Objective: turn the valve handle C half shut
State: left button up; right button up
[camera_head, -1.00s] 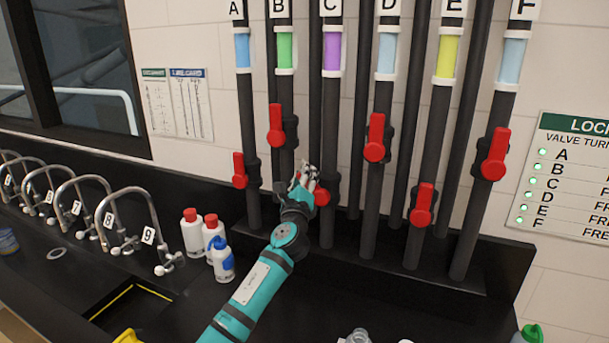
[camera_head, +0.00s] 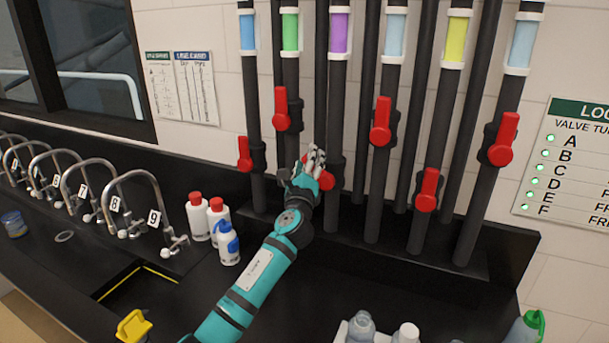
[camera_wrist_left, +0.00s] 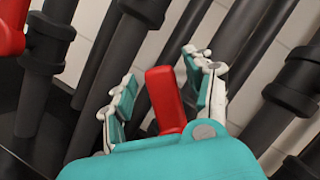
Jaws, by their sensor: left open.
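The red valve handle C (camera_head: 328,181) sits low on the pipe with the purple band (camera_head: 339,33). My left gripper (camera_head: 314,160) is in front of this valve and hides much of the handle. In the left wrist view, the red handle (camera_wrist_left: 165,98) stands between the two open fingers of my left gripper (camera_wrist_left: 160,88). Gaps show on both sides of it, and its lower end is hidden behind the gripper's palm. My right gripper is not in view.
Red handles on neighbouring pipes stand close by, including one on the green-banded pipe (camera_head: 281,108) and one on the blue-banded pipe (camera_head: 381,121). White bottles with red caps (camera_head: 197,217) and a blue-capped bottle (camera_head: 228,243) stand left of my arm. A status board (camera_head: 574,165) hangs at right.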

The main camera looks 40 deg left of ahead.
pick_arm(q)
jog(key=v, duration=1.1)
